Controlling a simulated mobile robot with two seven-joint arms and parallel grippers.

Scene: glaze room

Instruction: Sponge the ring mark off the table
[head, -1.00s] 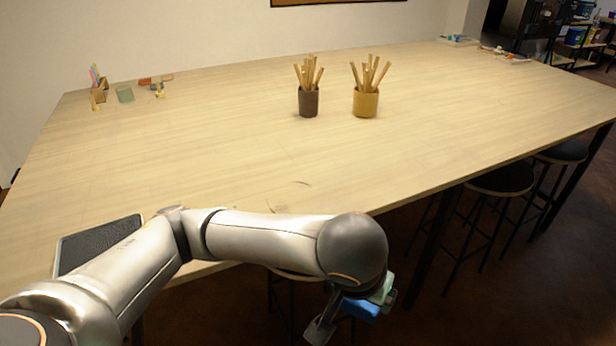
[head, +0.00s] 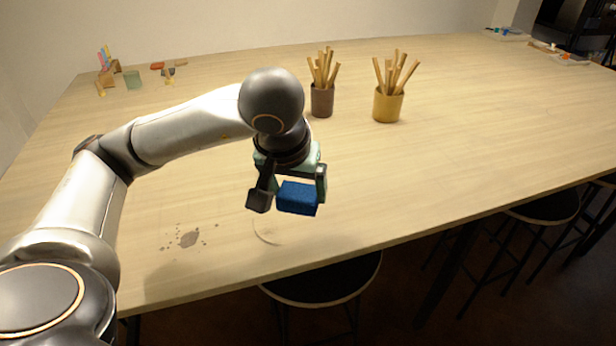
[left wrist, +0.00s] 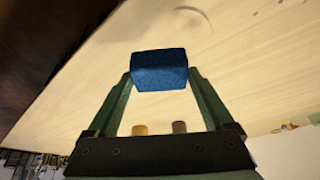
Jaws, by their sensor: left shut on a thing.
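The ring mark (head: 266,232) is a faint, thin brown arc on the pale wooden table (head: 430,150) near its front edge. It also shows as a faint curve at the top of the left wrist view (left wrist: 198,18). My left gripper (head: 292,194) is shut on a blue sponge (head: 297,199), which also shows between the fingers in the left wrist view (left wrist: 160,70). The sponge is held above the table, a little right of and beyond the mark in the head view. Part of the ring may be hidden by it. My right gripper is not in view.
A dark splattered stain (head: 188,239) lies left of the ring mark. A brown cup (head: 321,101) and a yellow cup (head: 386,106) of wooden tools stand farther back. Small items (head: 133,81) sit at the far left. A stool (head: 325,281) is at the front edge.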

